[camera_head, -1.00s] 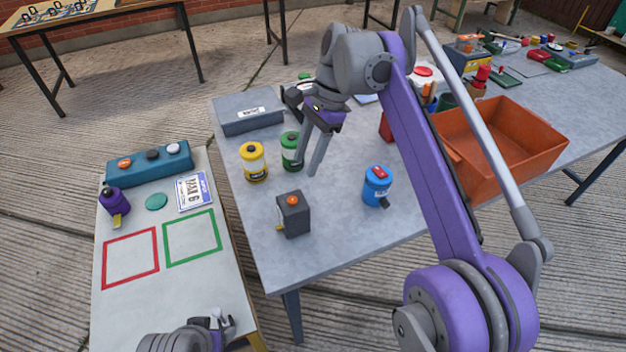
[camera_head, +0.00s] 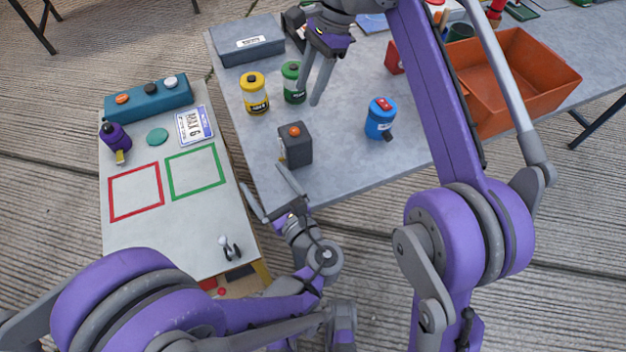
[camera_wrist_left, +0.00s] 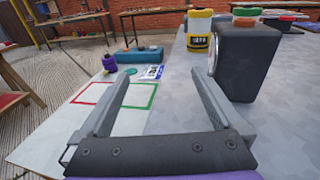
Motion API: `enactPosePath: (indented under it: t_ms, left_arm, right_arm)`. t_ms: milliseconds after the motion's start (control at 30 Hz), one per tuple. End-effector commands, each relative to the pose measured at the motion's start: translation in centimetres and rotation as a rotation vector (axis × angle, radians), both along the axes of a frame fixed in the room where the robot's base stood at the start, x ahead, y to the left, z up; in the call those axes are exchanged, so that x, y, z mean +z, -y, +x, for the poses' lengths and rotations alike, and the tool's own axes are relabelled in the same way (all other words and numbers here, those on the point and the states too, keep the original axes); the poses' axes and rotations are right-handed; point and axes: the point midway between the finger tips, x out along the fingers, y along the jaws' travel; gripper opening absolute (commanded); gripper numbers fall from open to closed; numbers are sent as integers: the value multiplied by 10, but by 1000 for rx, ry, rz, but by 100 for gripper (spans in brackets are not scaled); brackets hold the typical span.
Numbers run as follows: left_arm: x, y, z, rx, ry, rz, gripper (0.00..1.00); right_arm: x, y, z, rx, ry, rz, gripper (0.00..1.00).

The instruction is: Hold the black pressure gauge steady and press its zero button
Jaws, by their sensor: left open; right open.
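The black pressure gauge (camera_head: 297,151) is a dark upright box with an orange button on top, near the front left edge of the grey table. In the left wrist view the gauge (camera_wrist_left: 247,65) stands to the right, beyond the right finger, with a round dial partly seen on its left side. My left gripper (camera_head: 262,179) is open and empty, just short of the gauge and to its left at the table edge. Its fingers (camera_wrist_left: 158,80) also show in the left wrist view. My right gripper (camera_head: 310,95) is open and empty, pointing down beyond the gauge, near the green canister.
A yellow canister (camera_head: 255,95) and a green canister (camera_head: 293,83) stand behind the gauge. A blue canister (camera_head: 380,119) stands to its right. An orange bin (camera_head: 530,70) is further right. A lower white table (camera_head: 190,235) with red and green squares lies left.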

Motion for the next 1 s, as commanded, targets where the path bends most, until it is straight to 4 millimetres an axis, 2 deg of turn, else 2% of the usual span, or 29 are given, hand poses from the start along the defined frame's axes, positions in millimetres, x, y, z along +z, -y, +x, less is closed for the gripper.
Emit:
enactPosePath:
  t_ms: [33,133,200,333,533,800,1000]
  left_arm:
    - [4,19,-2,-36,20,88,100]
    - [-1,60,-2,-118,35,51,100]
    - [-3,79,-3,-154,44,39,100]
    - [-5,99,-5,-192,55,28,100]
    - [-6,99,10,-199,57,26,100]
    - [-6,83,57,-198,56,25,100]
    - [-6,74,84,-200,56,24,100]
  right_arm:
    - [0,0,0,0,0,0,50]
    - [0,0,0,0,0,0,50]
    - [0,0,0,0,0,0,50]
    - [0,0,0,0,0,0,50]
    - [0,0,0,0,0,0,50]
    - [0,0,0,0,0,0,50]
    - [0,0,0,0,0,0,50]
